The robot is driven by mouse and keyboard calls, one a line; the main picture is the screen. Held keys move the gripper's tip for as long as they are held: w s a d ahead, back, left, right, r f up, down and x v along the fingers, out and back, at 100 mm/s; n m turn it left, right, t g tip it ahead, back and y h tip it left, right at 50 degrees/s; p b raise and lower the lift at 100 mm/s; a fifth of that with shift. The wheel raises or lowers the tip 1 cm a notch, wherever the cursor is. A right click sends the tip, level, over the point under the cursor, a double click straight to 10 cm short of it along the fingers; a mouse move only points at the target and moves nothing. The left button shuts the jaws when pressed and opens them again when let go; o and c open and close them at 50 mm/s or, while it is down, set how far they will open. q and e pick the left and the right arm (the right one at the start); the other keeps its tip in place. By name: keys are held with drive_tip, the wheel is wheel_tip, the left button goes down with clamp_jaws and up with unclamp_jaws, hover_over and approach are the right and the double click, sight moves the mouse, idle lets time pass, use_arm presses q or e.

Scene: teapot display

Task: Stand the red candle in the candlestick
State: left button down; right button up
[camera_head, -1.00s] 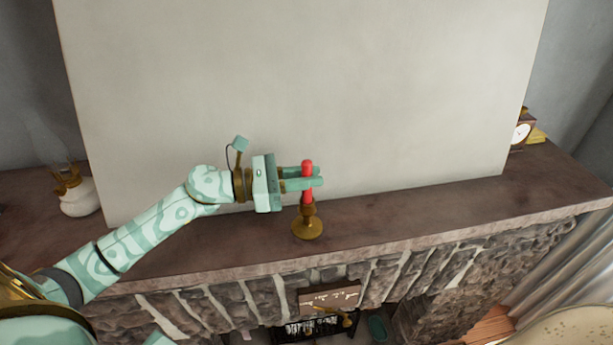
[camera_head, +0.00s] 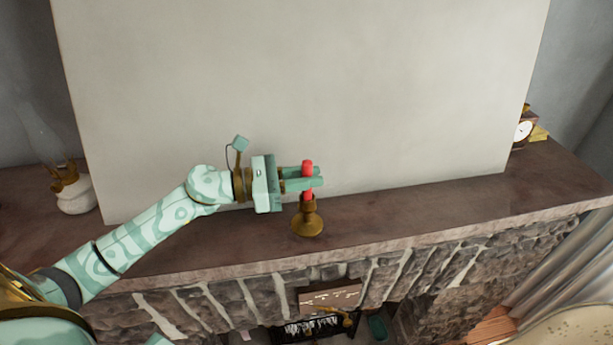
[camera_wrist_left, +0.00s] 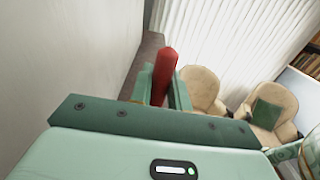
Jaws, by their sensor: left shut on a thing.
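The red candle (camera_head: 308,168) is upright between the fingers of my left gripper (camera_head: 305,182), which is shut on it. The candle also shows in the left wrist view (camera_wrist_left: 165,72), between the two green fingers (camera_wrist_left: 160,90). The brass candlestick (camera_head: 308,222) stands upright on the stone mantel shelf, directly below the candle. The candle's lower end meets the candlestick's cup in the head view; how deep it sits in the cup cannot be told. My right gripper is not in view.
The mantel shelf (camera_head: 420,215) is clear to the right of the candlestick. A large pale panel (camera_head: 300,80) stands close behind. A white lamp (camera_head: 76,195) is at the far left, and a clock (camera_head: 522,131) at the far right.

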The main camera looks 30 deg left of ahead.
use_arm(q)
drive_tip(key=shift+f, duration=0.15)
drive_tip(key=c, duration=1.3)
unclamp_jaws()
drive_tip(key=shift+o, duration=0.2)
drive_tip(key=b+v, duration=0.6)
drive_tip(key=v, duration=1)
drive_tip(key=shift+s, duration=0.15)
